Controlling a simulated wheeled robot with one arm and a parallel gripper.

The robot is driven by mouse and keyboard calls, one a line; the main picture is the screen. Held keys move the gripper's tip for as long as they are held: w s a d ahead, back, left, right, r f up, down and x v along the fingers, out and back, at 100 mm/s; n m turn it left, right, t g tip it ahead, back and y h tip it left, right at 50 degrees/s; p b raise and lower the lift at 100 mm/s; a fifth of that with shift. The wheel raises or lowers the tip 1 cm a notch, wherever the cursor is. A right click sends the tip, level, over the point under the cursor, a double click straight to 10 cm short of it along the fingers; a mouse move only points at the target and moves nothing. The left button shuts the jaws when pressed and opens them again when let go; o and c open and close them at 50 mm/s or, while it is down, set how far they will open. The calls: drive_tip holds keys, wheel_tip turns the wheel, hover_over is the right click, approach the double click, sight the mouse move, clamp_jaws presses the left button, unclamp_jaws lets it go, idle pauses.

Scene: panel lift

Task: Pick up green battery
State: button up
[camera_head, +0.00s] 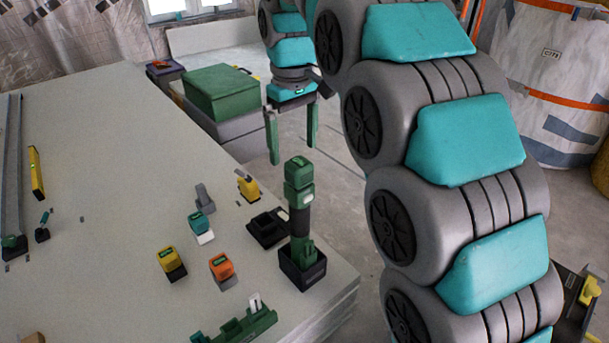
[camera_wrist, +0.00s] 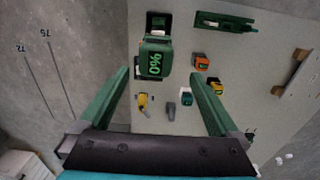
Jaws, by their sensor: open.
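The green battery (camera_head: 299,171) sits on top of an upright dark and green tool (camera_head: 300,218), whose lower end stands in a black holder (camera_head: 302,275) near the panel's right edge. In the wrist view the battery (camera_wrist: 155,57) shows a "0%" display and lies just beyond the fingertips, between their lines and nearer the left finger. My gripper (camera_head: 292,148) is open and empty, with two green fingers pointing down. In the head view it hangs behind the battery. In the wrist view my gripper (camera_wrist: 160,80) has nothing between its fingers.
An empty-looking black holder (camera_head: 268,228) is beside the tool. A green tool (camera_head: 245,325) lies in front. A green case (camera_head: 222,90) stands behind.

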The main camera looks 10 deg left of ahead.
sight(299, 162)
drive_tip(key=shift+d+f, duration=0.15)
drive_tip(key=shift+f, duration=1)
drive_tip(key=shift+d+f, duration=0.2)
drive_tip(key=shift+f, duration=0.95)
drive_tip(key=shift+d+f, duration=0.15)
drive_tip(key=shift+f, duration=1)
clamp_jaws()
